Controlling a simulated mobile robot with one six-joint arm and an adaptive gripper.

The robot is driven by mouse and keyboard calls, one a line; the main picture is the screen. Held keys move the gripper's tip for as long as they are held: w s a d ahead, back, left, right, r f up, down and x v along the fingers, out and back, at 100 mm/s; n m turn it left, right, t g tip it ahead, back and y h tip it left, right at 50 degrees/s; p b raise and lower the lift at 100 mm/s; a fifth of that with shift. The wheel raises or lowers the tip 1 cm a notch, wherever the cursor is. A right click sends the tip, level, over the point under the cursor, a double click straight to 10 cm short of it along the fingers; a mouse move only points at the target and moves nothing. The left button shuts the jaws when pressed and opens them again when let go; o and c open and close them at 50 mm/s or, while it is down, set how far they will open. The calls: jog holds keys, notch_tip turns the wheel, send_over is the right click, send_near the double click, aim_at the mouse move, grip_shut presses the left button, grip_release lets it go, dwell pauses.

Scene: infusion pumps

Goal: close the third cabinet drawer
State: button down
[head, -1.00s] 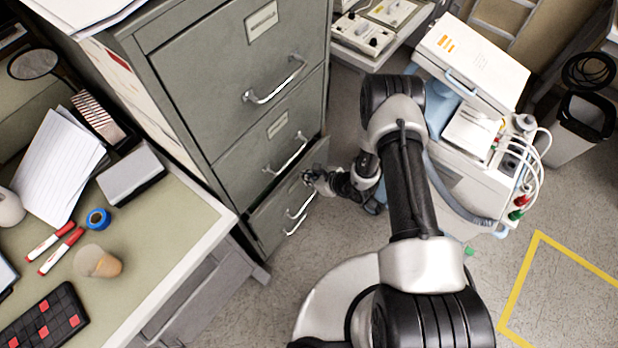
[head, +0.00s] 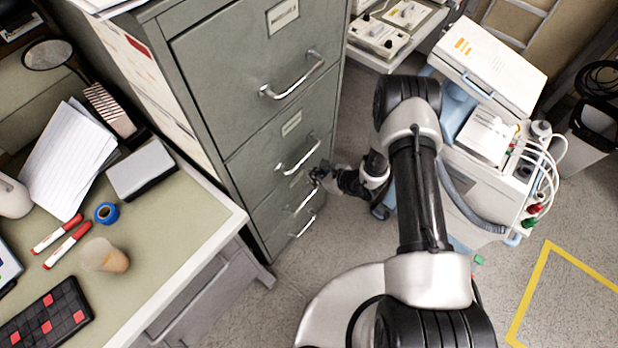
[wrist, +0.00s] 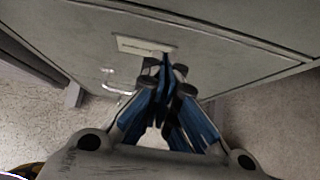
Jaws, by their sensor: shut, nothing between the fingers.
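The grey filing cabinet (head: 215,120) stands left of my arm in the head view. Its third drawer (head: 274,215), counted from the top, now looks flush or nearly flush with the cabinet front; its handle (head: 308,199) is a silver bar. My gripper (head: 317,174) is at the right part of this drawer's front, near its upper edge. In the wrist view, my gripper (wrist: 163,68) is shut and empty, its blue-sided fingers against or very close to the drawer front (wrist: 222,65), by the pale label plate (wrist: 147,47). I cannot tell whether they touch.
The upper drawers look shut. A desk (head: 190,215) with papers, markers and a cup stands at the left. A white medical cart (head: 485,165) with hoses stands right of my arm. Open floor (head: 540,210) lies at the lower right, with yellow tape.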

jog(key=p+v, duration=0.3)
jog(key=v, duration=0.7)
jog(key=shift+s+d, duration=0.35)
jog(key=w+a+r+n+g+y, duration=0.1)
jog(key=a+r+n, duration=0.15)
jog(key=r, duration=0.55)
jog(key=w+a+r+n+y, duration=0.15)
jog(key=r+n, duration=0.25)
jog(key=r, duration=0.4)
jog(key=s+a+r+n+g, duration=0.1)
jog(key=s+r+n+g, duration=0.2)
jog(key=r, duration=0.5)
jog(key=s+a+r+n, duration=0.2)
jog(key=s+r+n, duration=0.25)
jog(key=r, duration=0.35)
jog(key=s+d+r+n+t+h, duration=0.2)
jog(key=s+d+r+n+h, duration=0.8)
jog(key=s+d+r, duration=0.4)
jog(key=s+n, duration=0.1)
jog(key=s, duration=0.3)
jog(key=shift+n+t, duration=0.3)
jog(key=shift+t, duration=0.1)
jog(key=shift+r, duration=0.15)
